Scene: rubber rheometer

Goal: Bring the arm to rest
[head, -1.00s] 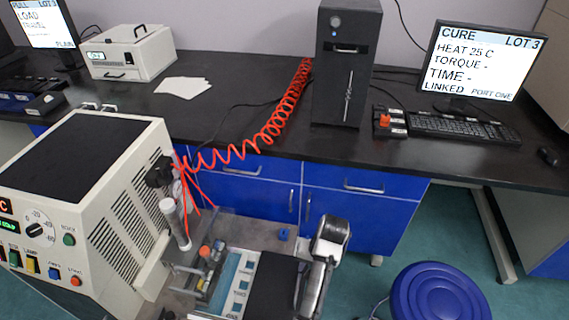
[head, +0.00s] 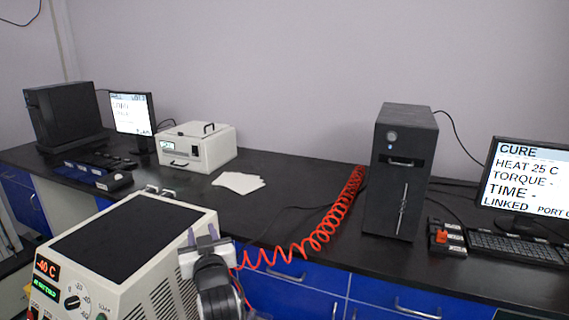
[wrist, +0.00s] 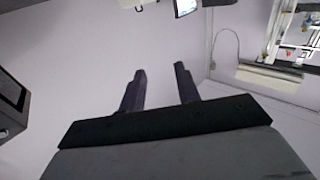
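My gripper (head: 201,236) points up in front of the beige instrument (head: 108,240) at the lower left of the head view. My arm's wrist covers part of that instrument's side. In the wrist view, the two dark fingers of my gripper (wrist: 159,74) stand apart with nothing between them. They point toward the pale wall, and no object touches them. Most of my arm is below the edge of the head view.
The black bench (head: 290,211) runs along the wall. It holds a white box (head: 195,150), paper sheets (head: 238,182), a black tower (head: 399,175), a monitor (head: 527,180) and a keyboard (head: 512,245).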

